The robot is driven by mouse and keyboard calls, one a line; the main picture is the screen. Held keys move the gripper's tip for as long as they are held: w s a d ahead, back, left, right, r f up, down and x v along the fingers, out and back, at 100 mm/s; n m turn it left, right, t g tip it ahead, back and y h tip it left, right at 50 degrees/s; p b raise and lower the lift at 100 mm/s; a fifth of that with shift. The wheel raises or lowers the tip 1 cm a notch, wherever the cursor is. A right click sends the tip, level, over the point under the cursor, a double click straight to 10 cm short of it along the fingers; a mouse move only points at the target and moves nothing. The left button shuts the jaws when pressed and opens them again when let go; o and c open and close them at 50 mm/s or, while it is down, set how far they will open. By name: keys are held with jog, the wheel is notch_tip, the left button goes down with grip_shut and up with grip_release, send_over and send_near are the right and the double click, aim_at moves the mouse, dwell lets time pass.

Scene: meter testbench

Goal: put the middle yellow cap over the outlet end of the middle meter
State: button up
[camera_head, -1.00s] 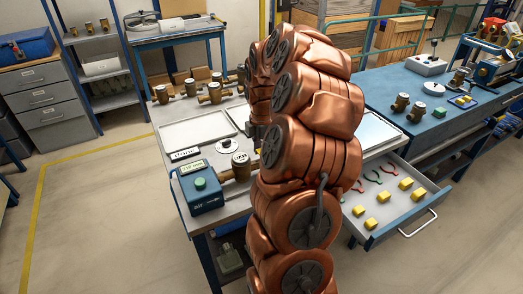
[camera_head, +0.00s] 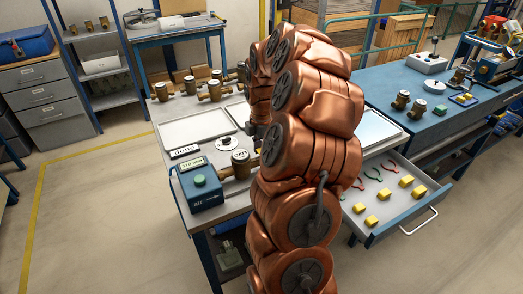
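Several yellow caps lie in the open drawer at the right; one near the middle of the group (camera_head: 384,195) rests on the drawer floor. Several brass meters stand along the back left of the bench, among them one in the row (camera_head: 190,86). Another meter (camera_head: 241,158) is joined to the blue test box. I cannot tell which meter is the middle one. My copper arm fills the centre and bends down behind itself. Only a dark part of my gripper (camera_head: 250,128) shows at the arm's left edge, above the bench; its fingers are hidden.
The open drawer (camera_head: 437,203) juts out at the right and also holds red and green clips. A blue test box (camera_head: 198,184) stands at the bench's front left. A white tray (camera_head: 197,127) is empty. A blue side table (camera_head: 385,80) stands at the right.

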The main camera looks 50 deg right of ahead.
jog(key=shift+f+b, duration=0.4)
jog(key=shift+f, duration=0.45)
jog(key=o, duration=1.4)
jog(key=shift+r+p, duration=0.9)
jog(key=shift+r, duration=2.6)
